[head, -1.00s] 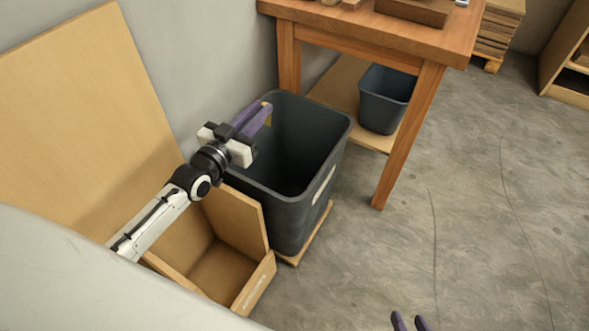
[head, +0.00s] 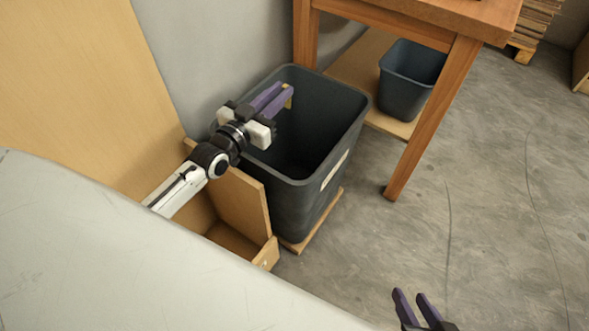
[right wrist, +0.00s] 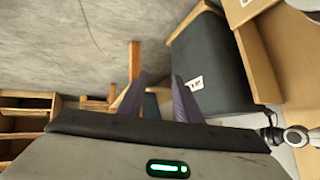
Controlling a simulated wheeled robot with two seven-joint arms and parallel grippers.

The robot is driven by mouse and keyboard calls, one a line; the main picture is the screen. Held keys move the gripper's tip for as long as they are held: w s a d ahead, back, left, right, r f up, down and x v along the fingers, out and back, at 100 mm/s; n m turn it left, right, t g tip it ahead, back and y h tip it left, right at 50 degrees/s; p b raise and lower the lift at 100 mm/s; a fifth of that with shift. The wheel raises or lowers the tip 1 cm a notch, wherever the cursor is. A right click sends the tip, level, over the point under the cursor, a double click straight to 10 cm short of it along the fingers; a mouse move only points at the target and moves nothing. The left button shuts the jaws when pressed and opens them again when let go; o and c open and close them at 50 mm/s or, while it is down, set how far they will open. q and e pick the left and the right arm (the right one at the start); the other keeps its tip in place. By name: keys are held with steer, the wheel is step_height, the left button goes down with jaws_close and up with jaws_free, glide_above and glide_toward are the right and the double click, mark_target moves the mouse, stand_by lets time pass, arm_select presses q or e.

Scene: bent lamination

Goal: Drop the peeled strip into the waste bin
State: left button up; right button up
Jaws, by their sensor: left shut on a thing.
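The large dark grey waste bin (head: 300,205), with a pale label on its side, stands upright and open in the head view. It also shows in the right wrist view (right wrist: 215,65). My left gripper (head: 282,94) reaches over the bin's left rim, its purple fingers above the opening. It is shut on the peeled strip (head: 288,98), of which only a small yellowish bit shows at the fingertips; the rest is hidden. My right gripper (head: 415,298) is at the bottom of the head view, fingers apart and empty. Its fingers also show in the right wrist view (right wrist: 162,98).
A smaller grey bin (head: 405,85) stands on the low shelf of the wooden table (head: 420,165). A wooden box (head: 240,205) adjoins the large bin's left side, beside a tall wooden panel (head: 75,75).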

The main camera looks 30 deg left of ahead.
arm_select(q)
steer(key=o, duration=0.9)
